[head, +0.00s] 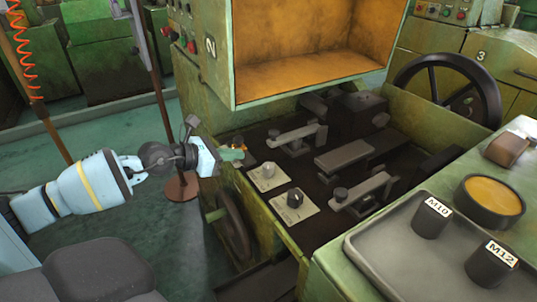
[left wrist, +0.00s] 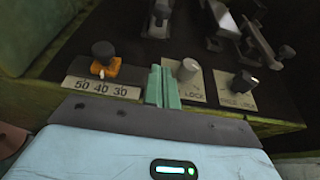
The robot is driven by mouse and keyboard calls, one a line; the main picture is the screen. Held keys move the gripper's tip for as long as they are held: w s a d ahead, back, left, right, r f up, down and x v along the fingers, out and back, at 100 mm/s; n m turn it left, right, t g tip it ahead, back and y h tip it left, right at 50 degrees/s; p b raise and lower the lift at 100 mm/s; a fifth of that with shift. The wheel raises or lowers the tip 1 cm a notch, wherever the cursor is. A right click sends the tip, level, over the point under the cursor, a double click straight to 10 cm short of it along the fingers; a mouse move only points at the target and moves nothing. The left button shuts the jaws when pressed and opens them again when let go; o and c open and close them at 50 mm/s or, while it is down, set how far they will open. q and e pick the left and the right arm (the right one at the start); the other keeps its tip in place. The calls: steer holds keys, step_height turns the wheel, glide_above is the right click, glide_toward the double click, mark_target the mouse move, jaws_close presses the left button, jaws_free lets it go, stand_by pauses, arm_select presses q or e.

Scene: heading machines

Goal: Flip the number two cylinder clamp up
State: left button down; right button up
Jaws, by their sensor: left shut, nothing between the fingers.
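Machine number two, marked "2" (head: 211,46), has a dark bed with a flat bar clamp with a dark knob (head: 296,136) at the back and a similar bar clamp (head: 363,190) nearer the front. Both bars look roughly level; I cannot tell which is the cylinder clamp. Parts of these clamps show at the top of the left wrist view (left wrist: 262,42). My left gripper (head: 236,153) is at the bed's left edge, short of the clamps. Its green fingers (left wrist: 163,86) are shut and empty, beside the grey LOCK knob (left wrist: 188,69). My right gripper is out of view.
A black knob (head: 295,198) on a light plate stands in front of the LOCK knob. An orange slider (left wrist: 103,68) over a 50-40-30 scale lies left of the fingers. A tray with M10 (head: 432,218) and M12 (head: 491,264) cups is at right. A handwheel (head: 447,88) stands behind.

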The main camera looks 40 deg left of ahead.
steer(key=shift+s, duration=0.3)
arm_select(q)
steer(key=shift+w+d, duration=0.1)
steer(key=shift+w, duration=0.15)
steer(key=shift+x, duration=4.7)
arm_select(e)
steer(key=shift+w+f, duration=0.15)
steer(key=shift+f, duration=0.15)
arm_select(q)
steer(key=shift+f, duration=0.1)
